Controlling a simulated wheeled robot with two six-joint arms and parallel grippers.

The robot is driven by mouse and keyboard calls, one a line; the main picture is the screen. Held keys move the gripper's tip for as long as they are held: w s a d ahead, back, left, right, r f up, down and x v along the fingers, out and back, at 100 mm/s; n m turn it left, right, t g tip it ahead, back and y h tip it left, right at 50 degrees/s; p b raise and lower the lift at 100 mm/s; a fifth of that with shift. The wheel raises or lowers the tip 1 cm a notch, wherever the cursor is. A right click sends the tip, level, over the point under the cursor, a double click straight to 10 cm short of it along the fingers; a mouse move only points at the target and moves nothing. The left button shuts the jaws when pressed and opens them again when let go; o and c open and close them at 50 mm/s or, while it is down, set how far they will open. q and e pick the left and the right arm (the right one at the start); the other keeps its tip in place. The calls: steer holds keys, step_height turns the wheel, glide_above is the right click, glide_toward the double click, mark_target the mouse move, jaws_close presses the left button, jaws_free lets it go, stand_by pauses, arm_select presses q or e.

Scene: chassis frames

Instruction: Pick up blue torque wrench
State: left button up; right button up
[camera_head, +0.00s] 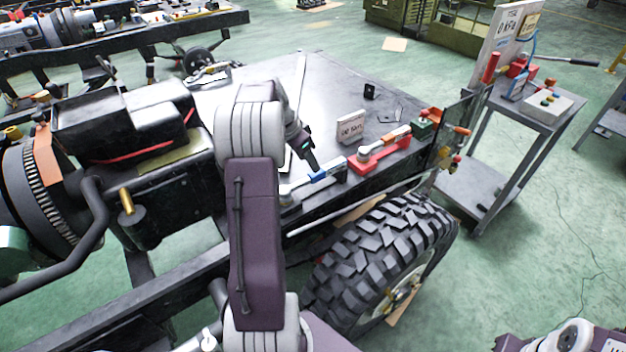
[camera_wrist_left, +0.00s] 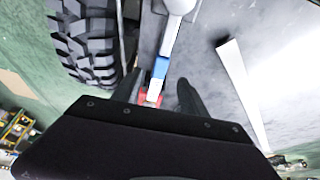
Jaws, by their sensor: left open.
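The blue torque wrench (camera_head: 320,175), with a blue band and a pale metal shaft, lies at the front edge of the dark bench top. In the left wrist view its blue band (camera_wrist_left: 160,67) lies just beyond my fingertips, and its shaft runs to the top edge. My left gripper (camera_head: 306,158) is over the wrench in the head view. In the wrist view my left gripper (camera_wrist_left: 160,88) is open, with one finger on either side of the wrench's line. I cannot tell how high the fingers are above it. My right gripper is not in view.
A red holder (camera_head: 370,161) with an orange-banded wrench (camera_head: 390,138) is to the right, near a small sign (camera_head: 350,127). A large tyre (camera_head: 385,250) stands below the bench edge. An engine (camera_head: 125,125) is at left. A grey trolley (camera_head: 510,140) stands at right.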

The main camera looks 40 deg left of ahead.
mark_target(312, 175)
arm_select(q)
steer(key=x, duration=0.3)
steer(key=shift+s+d+b, duration=0.1)
steer(key=shift+b, duration=0.2)
steer(key=shift+w+f, duration=0.25)
steer(key=shift+f, duration=0.05)
steer(key=b+x, duration=0.1)
steer(key=x, duration=0.4)
steer(key=shift+w+f, duration=0.1)
steer(key=shift+c, duration=1.2)
jaws_close()
